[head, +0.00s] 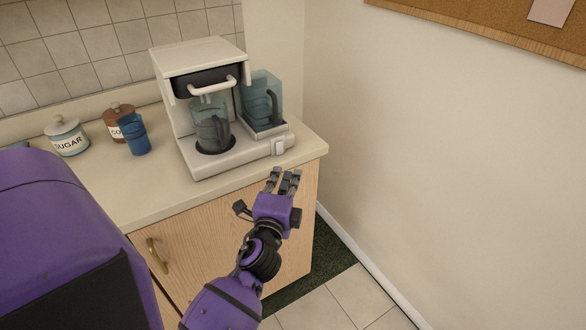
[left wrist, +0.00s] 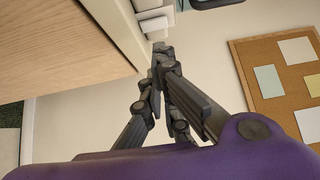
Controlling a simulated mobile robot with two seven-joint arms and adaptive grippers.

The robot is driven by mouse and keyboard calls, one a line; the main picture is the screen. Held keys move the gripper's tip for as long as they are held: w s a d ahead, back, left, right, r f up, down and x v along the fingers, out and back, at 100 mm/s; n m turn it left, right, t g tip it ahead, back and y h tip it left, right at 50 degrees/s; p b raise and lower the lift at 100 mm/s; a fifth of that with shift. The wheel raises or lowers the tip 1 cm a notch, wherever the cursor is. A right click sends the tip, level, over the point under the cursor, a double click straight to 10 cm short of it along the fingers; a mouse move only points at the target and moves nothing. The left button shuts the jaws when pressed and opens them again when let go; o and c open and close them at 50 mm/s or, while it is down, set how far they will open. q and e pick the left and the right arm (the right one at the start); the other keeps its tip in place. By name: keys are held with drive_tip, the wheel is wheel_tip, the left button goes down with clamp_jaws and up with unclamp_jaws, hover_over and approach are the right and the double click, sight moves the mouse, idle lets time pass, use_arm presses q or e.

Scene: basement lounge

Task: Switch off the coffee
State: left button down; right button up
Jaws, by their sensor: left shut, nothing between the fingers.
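A white coffee maker (head: 205,56) stands on the counter near its right end. It holds a glass carafe (head: 209,127) on its plate, under a top with a white handle. A small white switch (head: 278,147) sits at the right of its front base edge. My left gripper (head: 282,177) is in front of the counter edge, just below the switch in the picture. It is shut and empty; its fingertips (left wrist: 160,48) also show in the left wrist view, close to white parts of the machine (left wrist: 153,23). Contact with the switch cannot be told. My right gripper is out of view.
A blue cup (head: 134,135), a sugar jar (head: 68,138) and a brown jar (head: 117,119) stand on the counter (head: 160,190) to the left. A wall (head: 440,160) closes the right side. Tiled floor (head: 335,298) is free in front of it.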

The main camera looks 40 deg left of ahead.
use_arm(q)
drive_tip(key=v, duration=0.2)
drive_tip(key=a+v, duration=0.1)
drive_tip(key=v, duration=0.2)
drive_tip(key=shift+s+b, duration=0.3)
drive_tip(key=shift+b, duration=0.05)
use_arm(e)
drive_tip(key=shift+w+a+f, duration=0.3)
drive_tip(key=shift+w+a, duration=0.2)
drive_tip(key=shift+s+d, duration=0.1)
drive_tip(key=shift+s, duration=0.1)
